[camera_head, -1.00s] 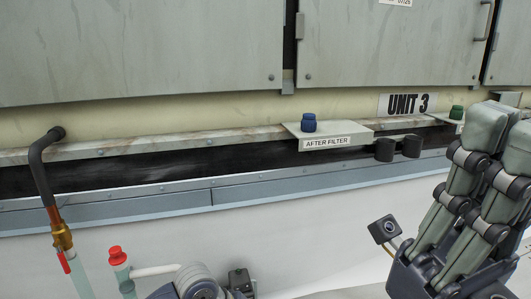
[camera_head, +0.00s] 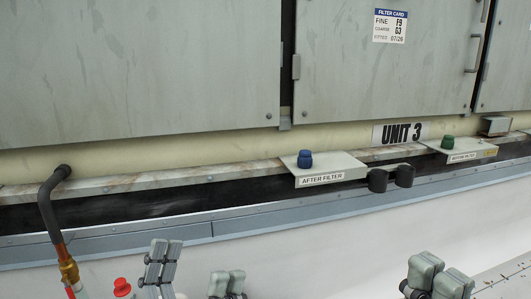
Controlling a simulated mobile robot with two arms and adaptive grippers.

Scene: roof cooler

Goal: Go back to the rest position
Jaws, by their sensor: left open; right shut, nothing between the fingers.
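My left gripper (camera_head: 194,268) is at the bottom edge, left of centre. Its two grey-padded fingers stand apart with nothing between them. My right gripper (camera_head: 437,273) is at the bottom edge, right of centre. Its two padded fingertips are close together, with nothing seen held. Both grippers show in front of the white surface below the cooler, apart from its shelves. The lower parts of both grippers and most of both arms are cut off by the bottom of the picture.
The grey-panelled cooler (camera_head: 130,75) fills the back. Its AFTER FILTER shelf (camera_head: 340,168) carries a blue knob (camera_head: 305,159); another shelf (camera_head: 478,146) carries a green knob (camera_head: 447,142). Two black rings (camera_head: 391,177) hang between them. A black-covered pipe (camera_head: 46,205) and a red cap (camera_head: 122,286) are lower left.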

